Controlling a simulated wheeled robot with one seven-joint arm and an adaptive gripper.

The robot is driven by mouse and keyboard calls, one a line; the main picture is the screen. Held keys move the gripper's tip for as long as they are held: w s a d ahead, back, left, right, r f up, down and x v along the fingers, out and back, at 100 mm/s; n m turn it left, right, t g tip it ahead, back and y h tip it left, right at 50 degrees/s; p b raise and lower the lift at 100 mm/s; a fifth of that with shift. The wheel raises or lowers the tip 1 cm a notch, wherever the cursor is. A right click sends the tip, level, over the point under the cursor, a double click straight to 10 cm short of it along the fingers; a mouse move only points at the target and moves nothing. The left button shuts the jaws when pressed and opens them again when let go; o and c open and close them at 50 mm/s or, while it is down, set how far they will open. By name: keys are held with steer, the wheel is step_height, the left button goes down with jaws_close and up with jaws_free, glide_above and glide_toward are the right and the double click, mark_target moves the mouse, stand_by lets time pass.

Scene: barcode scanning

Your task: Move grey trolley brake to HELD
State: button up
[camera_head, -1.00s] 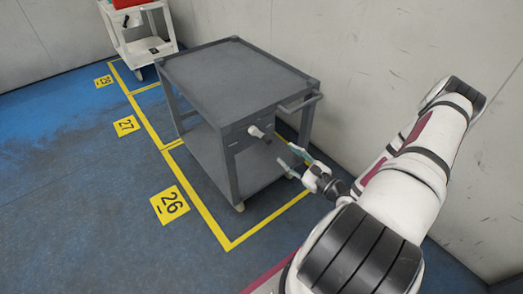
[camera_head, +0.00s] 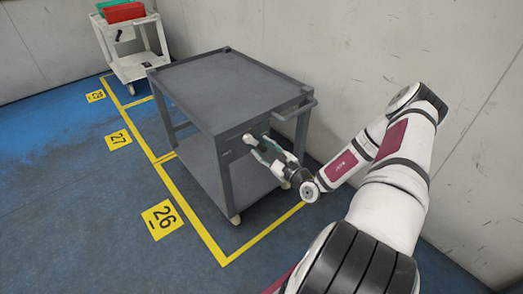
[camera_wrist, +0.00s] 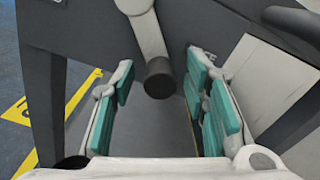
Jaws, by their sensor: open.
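The grey trolley (camera_head: 215,90) stands in the yellow-lined bay by the wall. Its brake lever (camera_head: 248,140) sticks out from the end panel below the top shelf. In the wrist view the lever (camera_wrist: 150,35) hangs down from the upper middle, tilted slightly, and ends in a dark round knob (camera_wrist: 158,78). My gripper (camera_head: 262,154) is at this end panel, close to the lever. Its teal-padded fingers are open, one on each side of the knob in the wrist view, with visible gaps. A label beside the right finger is mostly hidden and unreadable.
The trolley's push handle (camera_head: 296,108) juts out above and right of my gripper, and shows dark in the wrist view (camera_wrist: 290,20). A white trolley (camera_head: 130,65) with red and green boxes stands at the back left. The floor left of the bay is clear.

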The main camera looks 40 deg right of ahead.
steer(key=shift+w, duration=0.55)
